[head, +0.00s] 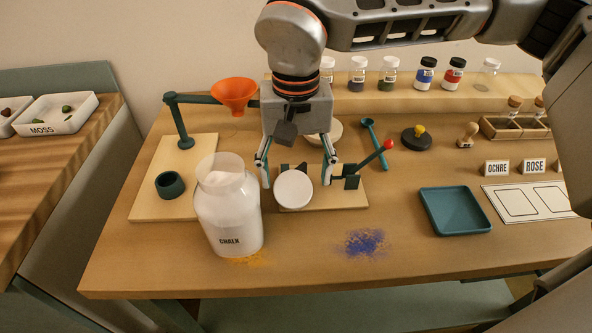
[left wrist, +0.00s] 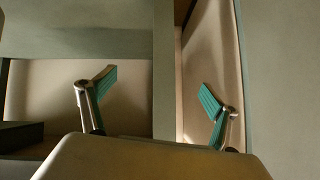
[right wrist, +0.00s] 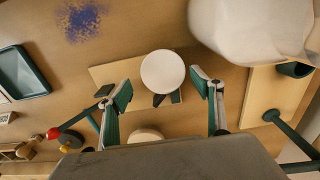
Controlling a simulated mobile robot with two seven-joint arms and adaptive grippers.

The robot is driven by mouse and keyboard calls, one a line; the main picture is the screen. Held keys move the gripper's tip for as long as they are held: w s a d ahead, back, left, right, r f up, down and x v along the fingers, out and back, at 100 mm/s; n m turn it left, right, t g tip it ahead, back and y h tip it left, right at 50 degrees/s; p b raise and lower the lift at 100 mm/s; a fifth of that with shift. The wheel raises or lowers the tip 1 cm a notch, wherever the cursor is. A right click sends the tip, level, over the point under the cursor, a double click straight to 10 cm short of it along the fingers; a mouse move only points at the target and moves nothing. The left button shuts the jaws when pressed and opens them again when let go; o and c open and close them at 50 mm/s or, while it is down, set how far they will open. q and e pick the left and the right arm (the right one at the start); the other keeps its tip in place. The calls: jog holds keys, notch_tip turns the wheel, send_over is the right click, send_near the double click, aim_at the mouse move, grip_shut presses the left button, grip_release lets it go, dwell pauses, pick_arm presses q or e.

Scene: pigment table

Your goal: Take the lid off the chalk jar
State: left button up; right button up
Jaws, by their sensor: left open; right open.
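The chalk jar (head: 228,213) is a large white jar labelled CHALK, upright at the front left of the table. Its clear neck looks open, with white powder inside. A white round disc that looks like its lid (head: 294,189) is right of the jar, over a small wooden board; I cannot tell what it rests on. My right gripper (head: 298,178) is open around or just above this disc. In the right wrist view the disc (right wrist: 162,72) lies between the spread fingertips with gaps either side. My left gripper (left wrist: 157,85) is open and empty, away from the table.
A stand with an orange funnel (head: 235,93) is behind the jar. A red-knobbed lever (head: 388,145) rises by the right gripper. A teal tray (head: 455,211) is at the right. Small jars line the back shelf.

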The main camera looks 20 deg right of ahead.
aim_at(296, 183)
notch_tip(296, 183, up, 12)
jog(key=p, duration=0.2)
jog(key=shift+r, duration=0.25)
